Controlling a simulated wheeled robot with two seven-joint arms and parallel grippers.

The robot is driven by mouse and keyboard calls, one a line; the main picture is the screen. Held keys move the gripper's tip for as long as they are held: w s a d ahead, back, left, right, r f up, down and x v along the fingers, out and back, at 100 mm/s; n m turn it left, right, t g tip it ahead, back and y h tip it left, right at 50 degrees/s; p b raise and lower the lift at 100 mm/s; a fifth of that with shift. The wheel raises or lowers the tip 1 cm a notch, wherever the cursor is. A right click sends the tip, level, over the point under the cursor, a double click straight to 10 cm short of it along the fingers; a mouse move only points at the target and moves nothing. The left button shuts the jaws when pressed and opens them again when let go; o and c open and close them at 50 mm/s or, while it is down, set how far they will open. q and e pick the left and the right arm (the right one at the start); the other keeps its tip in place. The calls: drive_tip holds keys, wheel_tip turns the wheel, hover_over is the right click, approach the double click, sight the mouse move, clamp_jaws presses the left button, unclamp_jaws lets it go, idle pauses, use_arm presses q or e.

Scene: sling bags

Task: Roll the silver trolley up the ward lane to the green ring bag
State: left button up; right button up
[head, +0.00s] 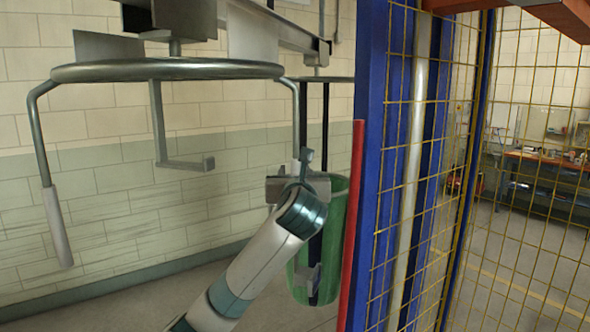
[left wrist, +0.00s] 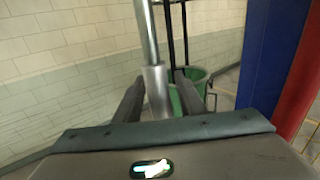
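The silver trolley's top ring (head: 170,70) fills the upper left of the head view. A grey-sleeved handle (head: 57,225) hangs from its left side. The right handle's sleeve (left wrist: 157,92) stands between the fingers of my left gripper (left wrist: 158,90), with a narrow gap showing on each side. My left gripper also shows in the head view (head: 292,187) at the lower end of that handle, where my wrist hides the contact. The green ring bag (head: 335,215) hangs just behind it, partly hidden by my arm; it also shows in the left wrist view (left wrist: 182,103). My right gripper is out of view.
A blue post (head: 375,160) with a red edge bar (head: 352,225) stands close to the right of my left gripper. Yellow wire mesh (head: 530,200) continues rightward. A tiled wall (head: 110,200) runs behind the trolley. A workbench (head: 550,160) is beyond the mesh.

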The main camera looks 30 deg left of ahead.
use_arm(q)
clamp_jaws()
drive_tip(key=shift+w, duration=0.1)
